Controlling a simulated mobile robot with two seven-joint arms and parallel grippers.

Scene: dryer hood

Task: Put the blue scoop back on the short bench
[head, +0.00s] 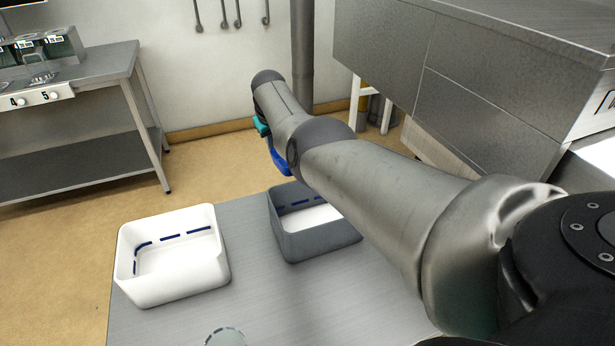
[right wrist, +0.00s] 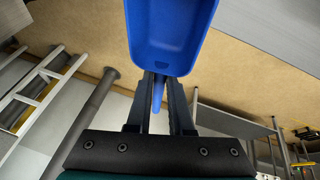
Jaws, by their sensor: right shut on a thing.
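The blue scoop (head: 280,161) shows in the head view just past my right forearm, in the air above the far edge of the near bench. My right gripper (right wrist: 160,82) is shut on the scoop's handle. In the right wrist view the scoop's bowl (right wrist: 170,38) extends out beyond the fingertips. In the head view my right arm hides most of the gripper. The near grey bench (head: 260,232) spans the lower middle; a second metal bench (head: 95,65) stands at the far left. I cannot tell which is the short bench. My left gripper is not in view.
A white bin (head: 172,285) sits on the near bench's left side. A grey bin (head: 315,243) sits at its far edge, beneath my right arm. A large metal cabinet (head: 480,90) stands at the right. Open floor lies between the benches.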

